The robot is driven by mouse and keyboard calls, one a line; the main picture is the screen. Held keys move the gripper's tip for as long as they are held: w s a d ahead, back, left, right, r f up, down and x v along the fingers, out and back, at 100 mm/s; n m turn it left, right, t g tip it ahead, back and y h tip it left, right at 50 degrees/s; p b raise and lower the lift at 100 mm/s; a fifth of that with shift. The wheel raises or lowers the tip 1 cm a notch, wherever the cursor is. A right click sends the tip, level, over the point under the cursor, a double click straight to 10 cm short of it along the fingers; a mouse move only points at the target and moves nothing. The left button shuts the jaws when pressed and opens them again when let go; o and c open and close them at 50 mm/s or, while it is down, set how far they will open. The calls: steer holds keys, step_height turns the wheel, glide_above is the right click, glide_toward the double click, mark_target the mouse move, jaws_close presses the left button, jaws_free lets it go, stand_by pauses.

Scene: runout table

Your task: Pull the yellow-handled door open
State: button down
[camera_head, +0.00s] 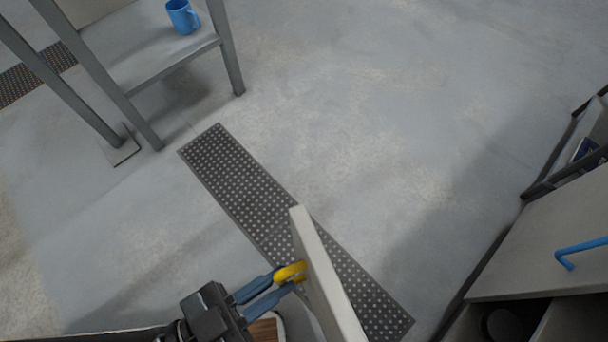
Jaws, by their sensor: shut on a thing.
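A pale door (324,285) stands edge-on at the bottom middle of the head view, with its top edge showing. A yellow handle (290,271) sticks out from its left face. My gripper (284,279) comes in from the lower left, its two blue-grey fingers shut on the yellow handle. The door's hinge side and lower part are out of view or hidden.
A grey cabinet (535,240) with a blue handle (579,251) and open lower compartments stands at the right. A grey shelf frame (178,58) holding a blue mug (182,16) is at the upper left. A perforated floor strip (235,175) crosses open floor.

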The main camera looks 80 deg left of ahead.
steer(key=shift+s+d+n+y, duration=0.15)
steer(key=shift+s+d+y, duration=0.1)
steer(key=shift+s, duration=0.15)
steer(key=shift+s+d+n+y, duration=0.15)
steer(key=shift+s+y, duration=0.1)
steer(key=shift+s, duration=0.15)
steer(key=c, duration=1.2)
jaws_free()
steer(key=shift+o, duration=0.2)
steer(key=p+v, duration=0.1)
steer(key=v, duration=0.6)
steer(key=shift+s+d, duration=0.2)
steer(key=shift+s, duration=0.2)
steer(key=shift+r, duration=0.1)
